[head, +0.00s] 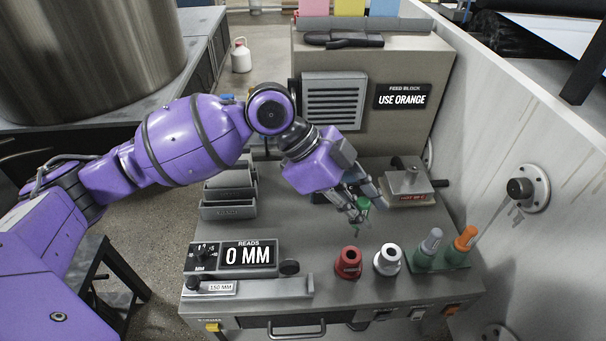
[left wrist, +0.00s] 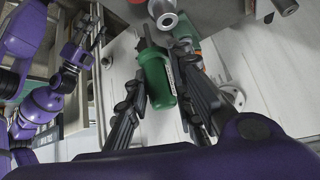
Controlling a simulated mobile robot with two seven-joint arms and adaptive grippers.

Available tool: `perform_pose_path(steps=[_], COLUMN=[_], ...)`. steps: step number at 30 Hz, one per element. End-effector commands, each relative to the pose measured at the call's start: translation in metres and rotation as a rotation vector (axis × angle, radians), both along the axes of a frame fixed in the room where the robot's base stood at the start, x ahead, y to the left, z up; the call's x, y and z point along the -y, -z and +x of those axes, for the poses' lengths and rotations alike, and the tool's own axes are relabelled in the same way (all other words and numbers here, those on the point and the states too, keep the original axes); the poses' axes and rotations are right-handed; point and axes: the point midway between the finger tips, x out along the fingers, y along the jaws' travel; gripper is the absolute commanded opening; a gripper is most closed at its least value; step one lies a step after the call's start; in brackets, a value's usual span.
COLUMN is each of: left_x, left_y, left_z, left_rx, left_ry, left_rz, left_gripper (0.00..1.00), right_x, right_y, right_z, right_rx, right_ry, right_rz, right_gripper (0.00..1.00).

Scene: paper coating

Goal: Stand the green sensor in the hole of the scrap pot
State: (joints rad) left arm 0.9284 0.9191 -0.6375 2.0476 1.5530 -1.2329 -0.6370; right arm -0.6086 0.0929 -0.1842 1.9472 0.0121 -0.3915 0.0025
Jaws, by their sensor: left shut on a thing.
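My left gripper (head: 358,206) is shut on the green sensor (head: 363,203) and holds it above the bench, behind the pots. In the left wrist view the green sensor (left wrist: 158,80) lies between the dark fingers, its thin dark tip pointing away from the palm. A red pot (head: 348,263) with a small label and a hole in its top stands on the bench, in front of the gripper. A pale pot (head: 388,261) with a hole stands to its right. The labels are too small to read, so I cannot tell for sure which is the scrap pot.
A grey sensor (head: 432,240) and an orange sensor (head: 466,239) stand in green holders at the right. A 0 MM readout (head: 248,256) is at the left. A metal block (head: 408,183) with a handle stands behind. A purple arm of mine (left wrist: 45,100) shows in the left wrist view.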

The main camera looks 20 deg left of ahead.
Motion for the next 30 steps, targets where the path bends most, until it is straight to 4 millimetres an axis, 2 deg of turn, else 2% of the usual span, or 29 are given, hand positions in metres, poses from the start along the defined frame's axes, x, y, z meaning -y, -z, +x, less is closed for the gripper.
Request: perform_pose_path(steps=[6,18,30], left_x=[0.001,0.001,0.001], left_y=[0.011,0.049,0.055], left_z=[0.001,0.0,0.001], left_rx=[0.002,0.001,0.008], left_ry=[0.001,0.002,0.001], left_rz=[0.0,-0.001,-0.001], left_gripper=[0.0,0.0,0.0], right_x=[-0.003,0.0,0.004], right_y=[0.001,0.013,0.011], right_z=[0.006,-0.001,0.001], right_rx=[0.008,-0.006,0.002], right_ry=[0.0,0.006,0.009], right_rz=[0.006,0.0,-0.007], right_gripper=[0.4,0.4,0.4])
